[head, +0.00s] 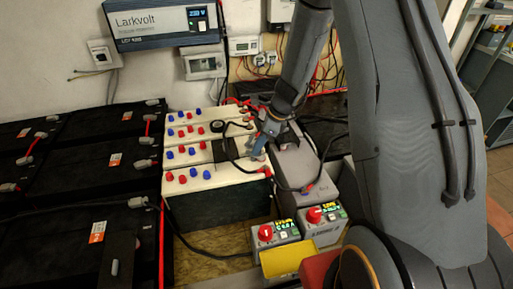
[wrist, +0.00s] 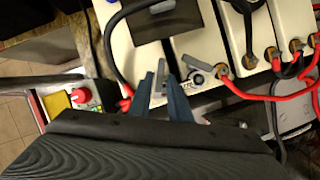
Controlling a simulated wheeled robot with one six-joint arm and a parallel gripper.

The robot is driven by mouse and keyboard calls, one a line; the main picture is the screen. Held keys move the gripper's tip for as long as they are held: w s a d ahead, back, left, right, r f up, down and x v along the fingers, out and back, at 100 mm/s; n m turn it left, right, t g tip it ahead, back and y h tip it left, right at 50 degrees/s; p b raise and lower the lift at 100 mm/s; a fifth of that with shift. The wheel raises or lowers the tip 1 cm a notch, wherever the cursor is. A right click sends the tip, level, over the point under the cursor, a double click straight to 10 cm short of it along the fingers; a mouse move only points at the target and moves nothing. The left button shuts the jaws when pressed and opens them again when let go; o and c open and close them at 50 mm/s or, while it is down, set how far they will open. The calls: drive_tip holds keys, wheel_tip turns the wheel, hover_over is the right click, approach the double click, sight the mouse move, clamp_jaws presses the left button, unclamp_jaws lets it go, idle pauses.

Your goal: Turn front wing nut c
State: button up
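A battery with a white top (head: 205,181) and dark case stands left of centre in the head view; its white top (wrist: 119,38) fills the middle of the wrist view. My gripper (head: 257,155) points down at the right end of that top. In the wrist view the blue-grey fingertips of my gripper (wrist: 161,77) are close together, with a small light grey metal piece (wrist: 159,86) between them. I cannot tell whether they touch it or whether it is a wing nut. A grey terminal fitting (wrist: 198,66) sits just right of the fingers. No letter labels are readable.
Black and red cables (wrist: 275,92) run over the terminals on the right of the wrist view. A grey box (head: 300,172) stands right of the battery. Two small units with red knobs (head: 265,232) and a yellow panel (head: 289,261) are in front. Large black batteries (head: 85,180) fill the left.

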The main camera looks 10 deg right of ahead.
drive_tip(key=shift+x, duration=0.85)
drive_tip(key=shift+c, duration=0.2)
clamp_jaws()
